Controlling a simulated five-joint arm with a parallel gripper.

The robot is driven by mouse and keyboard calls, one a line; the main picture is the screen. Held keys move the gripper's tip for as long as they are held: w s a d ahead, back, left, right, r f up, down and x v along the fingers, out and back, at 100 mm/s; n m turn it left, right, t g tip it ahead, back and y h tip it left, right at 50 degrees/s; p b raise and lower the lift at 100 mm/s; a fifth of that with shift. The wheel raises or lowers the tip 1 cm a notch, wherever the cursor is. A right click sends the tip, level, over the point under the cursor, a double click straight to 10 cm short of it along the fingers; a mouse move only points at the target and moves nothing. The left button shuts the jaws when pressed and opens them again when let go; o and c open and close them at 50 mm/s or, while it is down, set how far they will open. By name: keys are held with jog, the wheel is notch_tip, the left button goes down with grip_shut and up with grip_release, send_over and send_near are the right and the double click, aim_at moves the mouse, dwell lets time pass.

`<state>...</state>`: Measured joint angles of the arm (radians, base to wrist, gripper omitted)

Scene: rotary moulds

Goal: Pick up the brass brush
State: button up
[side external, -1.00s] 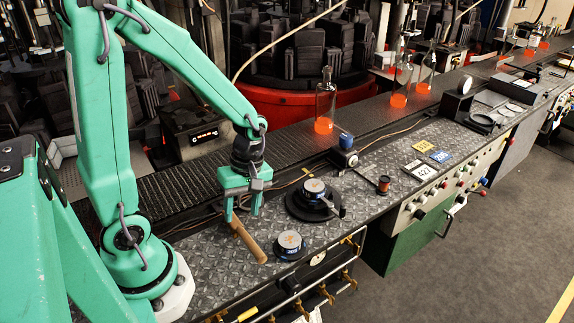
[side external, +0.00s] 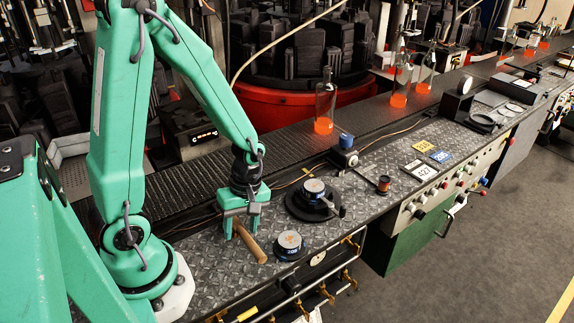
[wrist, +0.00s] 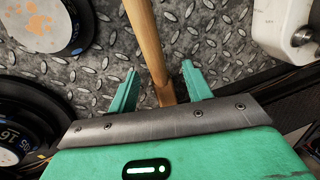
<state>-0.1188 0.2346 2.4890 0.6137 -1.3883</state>
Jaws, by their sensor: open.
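The brass brush (side external: 250,243) lies on the diamond-plate bench, and its wooden handle points toward the bench's front edge. In the wrist view its handle (wrist: 147,40) runs down between the fingers, and its lower end goes behind the metal plate of my gripper. The brass bristles cannot be made out. My gripper (side external: 240,234) is low over the back part of the brush. In the wrist view my gripper (wrist: 159,76) is open, with one finger on each side of the handle and gaps showing on both sides.
A blue-sided round weight (side external: 290,245) stands just right of the handle. A black round base with another weight (side external: 313,190) is behind it. A small spool (side external: 383,185) and number plates (side external: 420,170) lie farther right. The conveyor (side external: 190,186) with glowing bottles runs behind.

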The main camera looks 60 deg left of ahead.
aim_at(241, 227)
dwell(0.3)
grip_shut()
jog(key=shift+r, duration=0.2)
notch_tip(241, 227, up, 10)
jog(key=shift+f, duration=0.15)
dwell(0.8)
dwell(0.4)
